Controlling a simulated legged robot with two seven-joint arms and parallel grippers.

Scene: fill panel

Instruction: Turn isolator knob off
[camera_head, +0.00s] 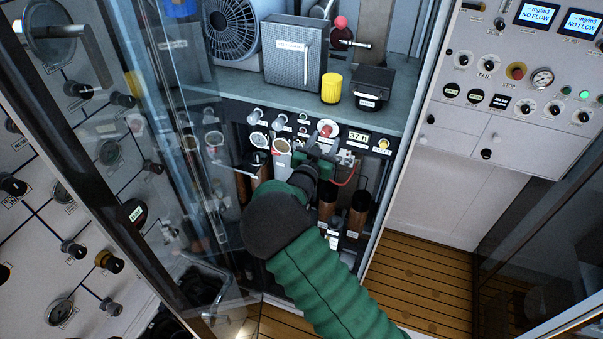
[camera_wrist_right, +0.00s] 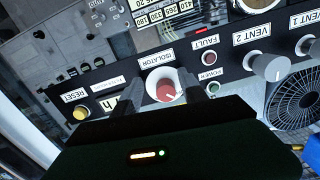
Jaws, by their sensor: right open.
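The isolator knob is red on a round white base (camera_head: 327,130), on the black panel below the shelf. My right gripper (camera_head: 322,154) is open just in front of the knob. In the wrist view its dark fingers stand on either side of the knob with nothing held between them. I cannot tell whether they touch it. My right arm's green sleeve hides part of the lower panel. My left gripper is not in view.
The yellow reset button (camera_wrist_right: 81,113) and the "37 h" display (camera_head: 358,138) are beside the knob. Vent knobs (camera_wrist_right: 269,66) and a power light (camera_wrist_right: 213,87) are on its other side. A glass door (camera_head: 190,150) stands at the left, and the shelf edge (camera_head: 290,108) overhangs above.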

